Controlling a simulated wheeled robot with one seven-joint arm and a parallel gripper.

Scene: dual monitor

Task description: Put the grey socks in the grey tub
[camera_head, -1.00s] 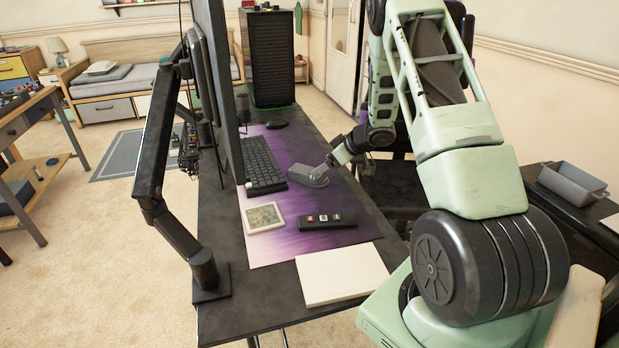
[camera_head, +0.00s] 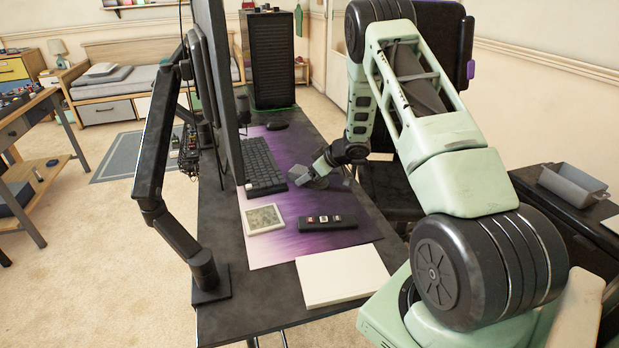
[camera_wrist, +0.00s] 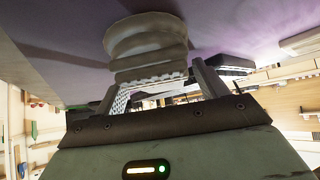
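The grey socks (camera_head: 319,182), a folded bundle, are at my gripper (camera_head: 312,175) over the purple desk mat, right of the keyboard. In the wrist view the socks (camera_wrist: 148,45) sit between the two fingertips of my gripper (camera_wrist: 155,85), which appear closed against their sides. The socks look tilted and slightly off the mat, though the exact gap is hard to tell. The grey tub (camera_head: 572,185) stands on a dark surface at the right, apart from the desk; nothing shows inside it.
The desk holds a keyboard (camera_head: 262,166), a framed picture (camera_head: 263,218), a dark remote-like object (camera_head: 327,221) and a white box (camera_head: 342,274). The monitor (camera_head: 222,90) and its arm (camera_head: 157,150) border the left. A dark chair (camera_head: 392,188) stands between desk and tub.

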